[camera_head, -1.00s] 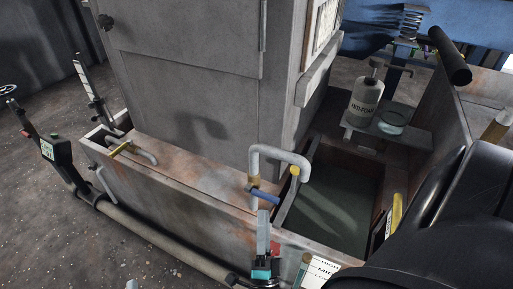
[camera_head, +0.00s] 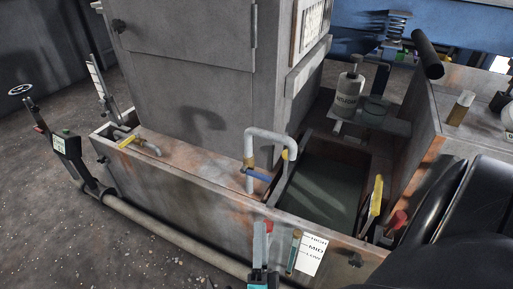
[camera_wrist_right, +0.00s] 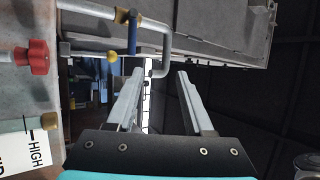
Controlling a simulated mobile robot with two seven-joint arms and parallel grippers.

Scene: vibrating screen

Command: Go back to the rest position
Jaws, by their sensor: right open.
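My right gripper (camera_head: 264,228) is low in the middle of the head view, in front of the tank's front wall. Its grey fingers point up and a teal part shows at their base. In the right wrist view the two fingers (camera_wrist_right: 160,76) stand apart with nothing between them. The gripper is open and empty. A bent grey pipe with a blue valve handle (camera_head: 257,174) stands above it, apart from the fingers in the head view. My left gripper is in neither view.
A grey tank (camera_head: 180,192) with a tall cabinet (camera_head: 190,90) fills the middle. A white level label (camera_head: 311,255) is close right of the gripper. A white bottle (camera_head: 348,93) stands on a ledge behind. Open floor (camera_head: 130,260) lies at the lower left.

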